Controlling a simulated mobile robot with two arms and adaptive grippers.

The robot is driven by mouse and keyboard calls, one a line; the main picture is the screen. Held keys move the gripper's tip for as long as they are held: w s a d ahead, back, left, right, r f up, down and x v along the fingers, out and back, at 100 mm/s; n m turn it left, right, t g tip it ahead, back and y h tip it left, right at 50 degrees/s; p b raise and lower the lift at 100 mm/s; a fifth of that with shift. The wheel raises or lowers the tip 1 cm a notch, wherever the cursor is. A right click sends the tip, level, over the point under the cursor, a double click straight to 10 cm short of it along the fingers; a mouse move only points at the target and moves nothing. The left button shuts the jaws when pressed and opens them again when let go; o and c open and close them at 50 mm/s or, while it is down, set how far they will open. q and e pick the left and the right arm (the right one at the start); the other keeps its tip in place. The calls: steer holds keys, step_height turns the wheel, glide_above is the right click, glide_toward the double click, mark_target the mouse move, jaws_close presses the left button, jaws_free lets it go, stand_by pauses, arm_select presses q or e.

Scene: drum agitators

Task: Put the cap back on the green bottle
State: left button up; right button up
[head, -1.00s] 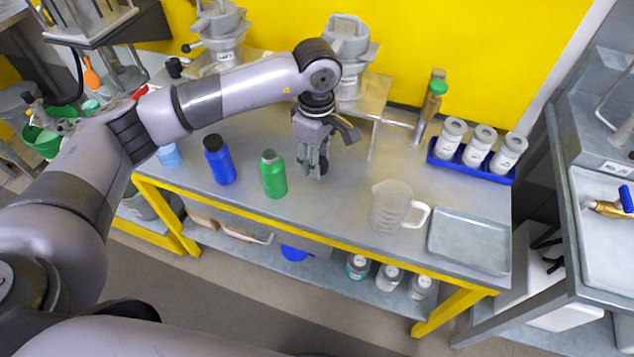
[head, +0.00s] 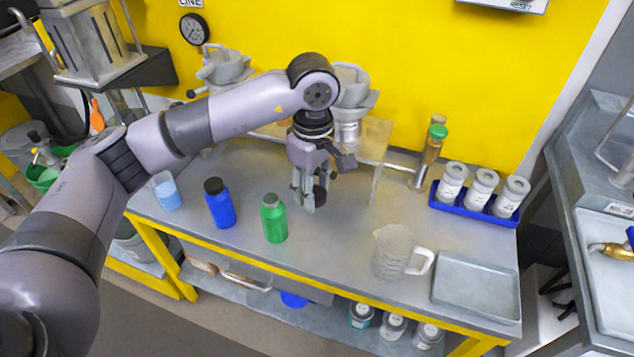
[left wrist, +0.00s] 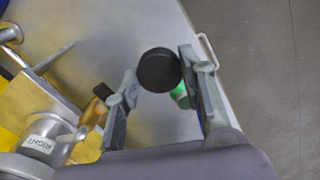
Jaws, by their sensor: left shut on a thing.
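The green bottle (head: 274,220) stands upright on the table in the head view, with its grey neck bare on top. My left gripper (head: 309,201) is to the right of the bottle and apart from it. It is shut on the black cap (head: 320,195), a round dark disc at its fingertips. In the left wrist view the black cap (left wrist: 158,70) shows between the fingers, against the right finger. A sliver of the green bottle (left wrist: 181,97) shows behind the cap; the rest is hidden. My right gripper is not in view.
A blue bottle (head: 219,205) with a dark cap stands left of the green bottle. A clear jug (head: 391,253), a grey tray (head: 475,287) and a blue rack (head: 462,204) of white jars are to the right. Machines line the back.

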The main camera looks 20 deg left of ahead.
arm_select(q)
steer(key=s+a+f+m, duration=0.1)
steer(key=s+m, duration=0.5)
steer(key=s+a+f+m, duration=0.1)
steer(key=s+a+m, duration=0.1)
steer(key=s+m, duration=0.4)
steer(key=shift+s+a+f+m, duration=0.25)
steer(key=shift+s+f+m, duration=0.15)
steer(key=shift+m, duration=0.4)
